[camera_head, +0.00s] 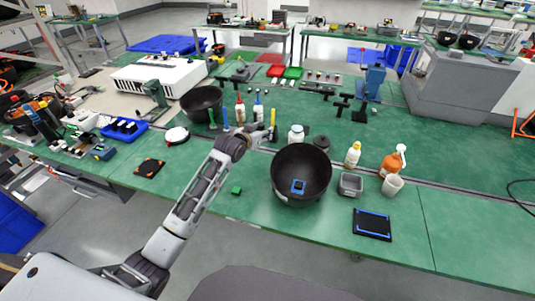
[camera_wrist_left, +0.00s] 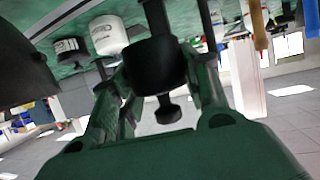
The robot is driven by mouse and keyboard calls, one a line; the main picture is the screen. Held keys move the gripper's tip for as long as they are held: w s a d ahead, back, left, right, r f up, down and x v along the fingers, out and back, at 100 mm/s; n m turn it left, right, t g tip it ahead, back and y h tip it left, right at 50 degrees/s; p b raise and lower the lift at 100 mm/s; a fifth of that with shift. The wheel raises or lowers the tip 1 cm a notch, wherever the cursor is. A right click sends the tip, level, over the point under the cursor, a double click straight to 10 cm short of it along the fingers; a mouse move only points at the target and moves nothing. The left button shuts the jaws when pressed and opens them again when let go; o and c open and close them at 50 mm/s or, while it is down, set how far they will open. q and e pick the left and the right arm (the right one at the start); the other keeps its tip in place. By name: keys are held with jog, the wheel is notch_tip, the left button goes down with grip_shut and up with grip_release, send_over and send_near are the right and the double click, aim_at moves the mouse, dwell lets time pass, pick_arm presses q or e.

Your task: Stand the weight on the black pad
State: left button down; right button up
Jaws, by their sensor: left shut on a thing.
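My left gripper (camera_head: 262,137) is at the middle of the green bench, left of and behind the large black bowl. In the left wrist view my left gripper (camera_wrist_left: 157,68) has its green fingers closed on a black weight (camera_wrist_left: 155,62) with a knob. The weight cannot be made out clearly in the head view. A flat black pad (camera_head: 372,225) with blue edging lies near the bench's front edge, right of the bowl and apart from the gripper. My right gripper is not in view.
The black bowl (camera_head: 301,172) holds a small blue item. A grey tub (camera_head: 350,185), white cup (camera_head: 392,185) and orange bottle (camera_head: 390,164) stand behind the pad. A white jar (camera_head: 296,133) and dark round object (camera_head: 321,142) stand behind the bowl. The bench right of the pad is clear.

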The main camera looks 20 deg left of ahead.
pick_arm(q)
notch_tip(320, 180, down, 4)
jog(key=shift+f, duration=0.85)
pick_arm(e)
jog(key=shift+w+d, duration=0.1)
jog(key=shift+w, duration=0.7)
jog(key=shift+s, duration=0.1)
